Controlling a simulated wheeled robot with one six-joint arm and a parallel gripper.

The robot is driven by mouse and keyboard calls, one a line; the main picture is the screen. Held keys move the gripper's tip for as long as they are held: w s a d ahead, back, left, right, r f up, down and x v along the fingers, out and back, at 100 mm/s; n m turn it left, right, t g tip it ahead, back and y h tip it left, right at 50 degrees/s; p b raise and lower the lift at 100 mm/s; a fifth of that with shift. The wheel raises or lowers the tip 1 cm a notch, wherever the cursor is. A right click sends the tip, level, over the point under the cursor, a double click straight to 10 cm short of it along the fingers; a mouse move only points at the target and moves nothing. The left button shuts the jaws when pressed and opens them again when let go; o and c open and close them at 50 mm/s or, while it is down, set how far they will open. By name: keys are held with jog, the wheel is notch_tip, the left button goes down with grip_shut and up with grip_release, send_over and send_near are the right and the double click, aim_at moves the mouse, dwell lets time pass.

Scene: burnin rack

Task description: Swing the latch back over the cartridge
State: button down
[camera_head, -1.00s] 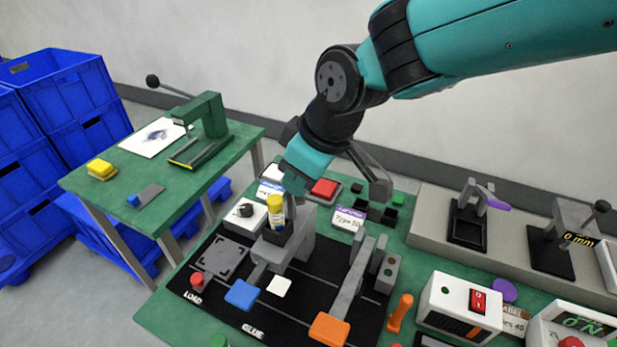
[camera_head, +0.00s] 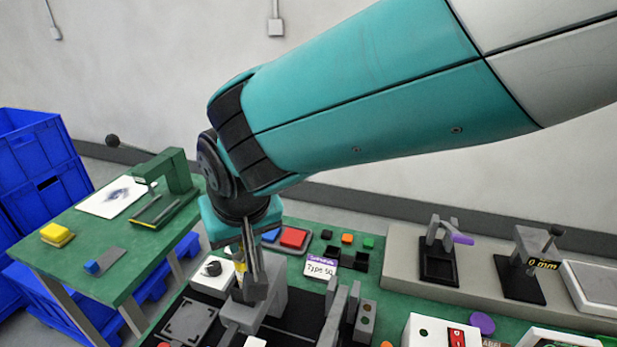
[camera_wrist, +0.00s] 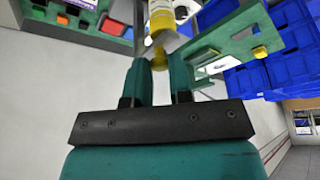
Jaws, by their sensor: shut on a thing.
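The cartridge (camera_wrist: 162,20) has a yellow and white body and shows beyond my fingertips in the wrist view. In the head view only a yellow sliver of it (camera_head: 238,258) shows beside my fingers, in the grey holder (camera_head: 272,300). My gripper (camera_wrist: 160,62) points down at the holder and is shut on what appears to be the grey latch (camera_wrist: 177,42), close to the cartridge. My gripper also shows in the head view (camera_head: 253,268). The exact contact is hidden by the fingers, and I cannot tell how far the latch lies over the cartridge.
A grey upright fixture (camera_head: 338,312) stands right of the holder. A white block with a dark knob (camera_head: 212,272) is to its left. A red block in a tray (camera_head: 292,238) and a Type label (camera_head: 320,267) lie behind. A side table (camera_head: 105,250) stands left.

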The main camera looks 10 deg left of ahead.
jog(key=shift+a, duration=0.15)
dwell(0.4)
jog(key=c, duration=1)
grip_release()
jog(key=b+v, duration=0.2)
jog(key=v, duration=1.5)
jog(key=shift+s+r, duration=0.1)
jog(key=shift+r, duration=0.1)
